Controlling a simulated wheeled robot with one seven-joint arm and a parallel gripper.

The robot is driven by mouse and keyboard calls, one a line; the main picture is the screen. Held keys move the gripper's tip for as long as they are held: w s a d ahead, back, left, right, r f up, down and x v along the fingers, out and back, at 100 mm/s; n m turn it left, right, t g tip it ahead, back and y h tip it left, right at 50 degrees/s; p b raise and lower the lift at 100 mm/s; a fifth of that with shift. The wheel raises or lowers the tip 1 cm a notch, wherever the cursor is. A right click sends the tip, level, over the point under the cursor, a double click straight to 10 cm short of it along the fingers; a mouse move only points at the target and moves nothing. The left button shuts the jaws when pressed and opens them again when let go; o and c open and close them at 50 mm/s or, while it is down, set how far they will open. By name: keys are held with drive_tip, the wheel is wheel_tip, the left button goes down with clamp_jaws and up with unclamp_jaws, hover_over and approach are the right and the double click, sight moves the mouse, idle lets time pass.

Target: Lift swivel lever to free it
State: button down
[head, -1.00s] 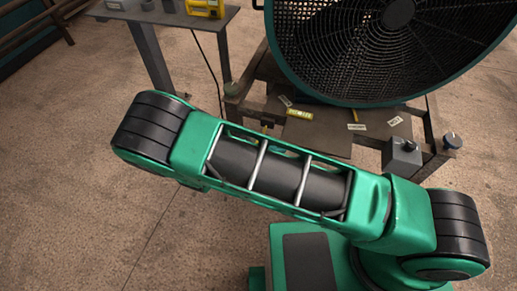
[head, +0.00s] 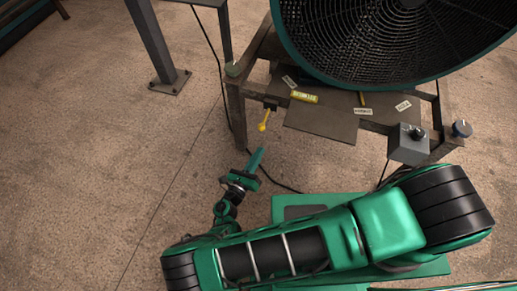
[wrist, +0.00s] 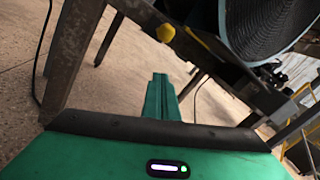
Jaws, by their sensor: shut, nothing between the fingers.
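The swivel lever (head: 266,116) is a thin lever with a yellow knob, hanging below the front edge of the fan stand near its left leg. Its yellow knob also shows in the wrist view (wrist: 166,33), above and beyond my fingertips. My gripper (head: 256,160) is shut and empty, in front of and below the knob, with a visible gap between them. In the wrist view my closed green fingers (wrist: 158,95) point toward the stand. The lever's pivot is small and hard to make out.
A large black fan (head: 400,40) with a teal rim rests on the metal stand (head: 320,122). A cable runs on the floor behind my gripper. The floor at left is clear.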

sight(264, 120)
drive_tip(key=x, duration=0.8)
drive_tip(key=shift+s+a+r, duration=0.15)
drive_tip(key=shift+a+r, duration=0.45)
drive_tip(key=shift+r, duration=0.25)
drive_tip(key=shift+s+a+r, duration=0.1)
drive_tip(key=shift+a+r, duration=0.5)
drive_tip(key=shift+r, duration=0.25)
